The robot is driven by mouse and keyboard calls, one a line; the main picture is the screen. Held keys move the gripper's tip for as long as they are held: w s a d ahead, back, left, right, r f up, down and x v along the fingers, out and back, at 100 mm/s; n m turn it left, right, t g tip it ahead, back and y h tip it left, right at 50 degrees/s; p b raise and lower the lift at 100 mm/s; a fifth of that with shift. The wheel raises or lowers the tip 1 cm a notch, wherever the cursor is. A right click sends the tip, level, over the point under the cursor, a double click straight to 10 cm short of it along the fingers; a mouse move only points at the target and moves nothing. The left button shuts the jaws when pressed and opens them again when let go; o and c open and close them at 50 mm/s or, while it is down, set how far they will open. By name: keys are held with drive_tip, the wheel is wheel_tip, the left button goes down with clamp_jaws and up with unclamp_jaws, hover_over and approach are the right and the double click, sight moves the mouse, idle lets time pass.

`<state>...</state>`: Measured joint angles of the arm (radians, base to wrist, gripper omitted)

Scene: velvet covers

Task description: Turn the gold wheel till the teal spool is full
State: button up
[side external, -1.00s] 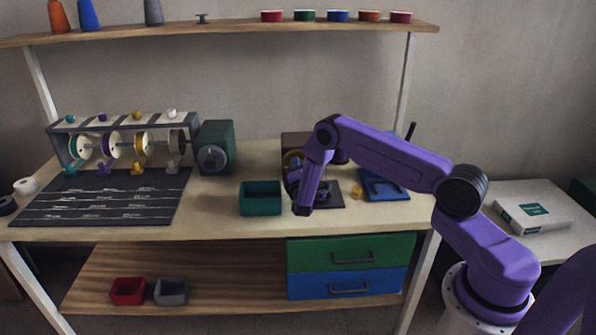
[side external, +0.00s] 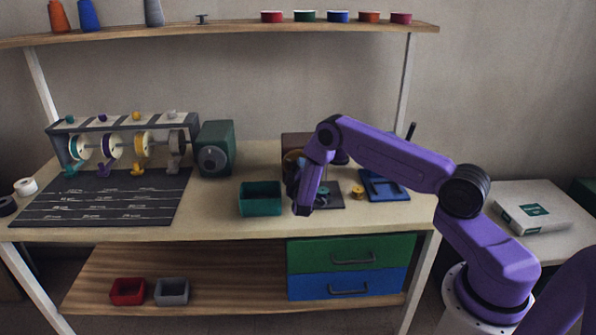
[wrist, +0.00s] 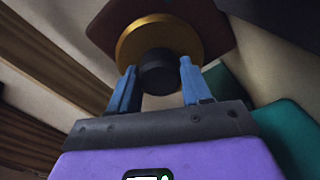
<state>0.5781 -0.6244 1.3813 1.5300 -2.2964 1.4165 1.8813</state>
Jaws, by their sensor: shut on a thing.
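The gold wheel (side external: 292,160) stands on the front of a dark maroon box at the right half of the bench, partly hidden by my wrist. In the wrist view the gold wheel (wrist: 182,36) carries a dark round knob (wrist: 157,74). My gripper (wrist: 158,67) is shut on this knob, with one blue finger at each side. A small teal spool (side external: 323,190) shows on a dark plate just right of my wrist; its fill is too small to judge. Another teal-marked reel (side external: 79,147) sits in the rack at the left.
A teal bin (side external: 261,198) stands close left of my gripper. A yellow spool (side external: 357,191) and a blue tray (side external: 383,185) lie to the right. A green box (side external: 215,149) and a black mat (side external: 100,197) are at the left.

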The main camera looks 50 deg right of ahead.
drive_tip(key=shift+a+m, duration=0.1)
drive_tip(key=shift+m, duration=0.3)
drive_tip(key=o, duration=1)
drive_tip(key=shift+s, duration=0.1)
drive_tip(key=v, duration=1.7)
drive_tip(key=shift+s+a+r, duration=0.1)
drive_tip(key=shift+a, duration=0.05)
